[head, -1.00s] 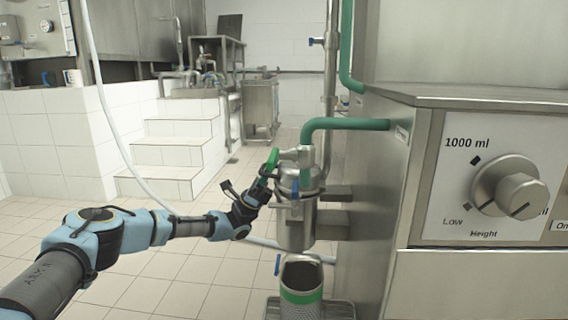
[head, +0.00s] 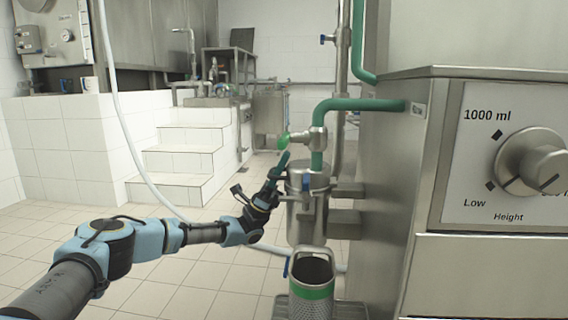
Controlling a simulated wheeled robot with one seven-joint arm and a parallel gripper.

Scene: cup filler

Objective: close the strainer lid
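The strainer is a steel cylindrical vessel (head: 306,218) fixed beside the machine. Its top (head: 308,170) has a steel rim, with a small blue part (head: 306,184) on the front. I cannot tell how far the lid is open. A green valve handle (head: 283,141) sits on the pipe fitting above. My gripper (head: 282,162) is at the vessel's upper left, just below the green handle, with its fingers pointing up. The fingers look narrow and dark green, and I cannot tell whether they touch anything or are apart.
An open steel canister (head: 313,276) with a green band stands below the vessel on a grate (head: 347,312). The machine with a large knob (head: 533,163) fills the right. A white hose (head: 126,130) hangs at left. Tiled floor (head: 215,270) is free between arm and steps.

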